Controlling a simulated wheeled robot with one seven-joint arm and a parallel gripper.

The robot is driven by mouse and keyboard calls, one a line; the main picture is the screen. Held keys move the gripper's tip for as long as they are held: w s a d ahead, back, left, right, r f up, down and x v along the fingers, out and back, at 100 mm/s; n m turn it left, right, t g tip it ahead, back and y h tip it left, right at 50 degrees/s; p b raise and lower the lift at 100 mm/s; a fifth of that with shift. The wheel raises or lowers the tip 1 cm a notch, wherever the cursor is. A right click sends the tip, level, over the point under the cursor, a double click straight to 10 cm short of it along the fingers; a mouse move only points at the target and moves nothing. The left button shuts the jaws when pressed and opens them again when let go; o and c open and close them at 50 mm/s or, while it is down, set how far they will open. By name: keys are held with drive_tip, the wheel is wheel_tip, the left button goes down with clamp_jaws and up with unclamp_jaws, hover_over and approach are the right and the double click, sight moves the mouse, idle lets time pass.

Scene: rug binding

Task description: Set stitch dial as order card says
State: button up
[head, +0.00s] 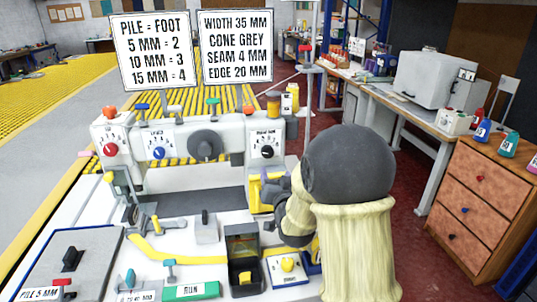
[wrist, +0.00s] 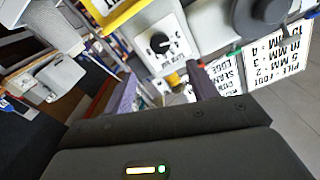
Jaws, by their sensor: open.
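The order card (head: 236,46) stands behind the machine and reads width 35 mm, cone grey, seam 4 mm, edge 20 mm. The machine (head: 182,128) carries a red-knobbed dial (head: 110,148), a blue-knobbed dial (head: 159,152) and a black-knobbed dial (head: 266,151) at its right end; their small labels are unclear, so I cannot tell which is the stitch dial. In the wrist view the black-knobbed dial (wrist: 160,43) lies ahead of my gripper (wrist: 160,76), which is open and empty, apart from the knob. My arm hides much of the gripper in the head view.
A pile-to-foot card (head: 151,48) stands left of the order card. A large grey knob (head: 205,145) sits between dials. Levers, a green RUN block (head: 197,291) and a black bin (head: 244,272) crowd the front table. A drawer cabinet (head: 484,205) stands right.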

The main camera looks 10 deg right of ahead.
sight(268, 154)
drive_tip(key=w+p, duration=0.2)
drive_tip(key=w, duration=1)
drive_tip(key=shift+w, duration=0.2)
drive_tip(key=shift+c, duration=0.2)
drive_tip(key=c, duration=1)
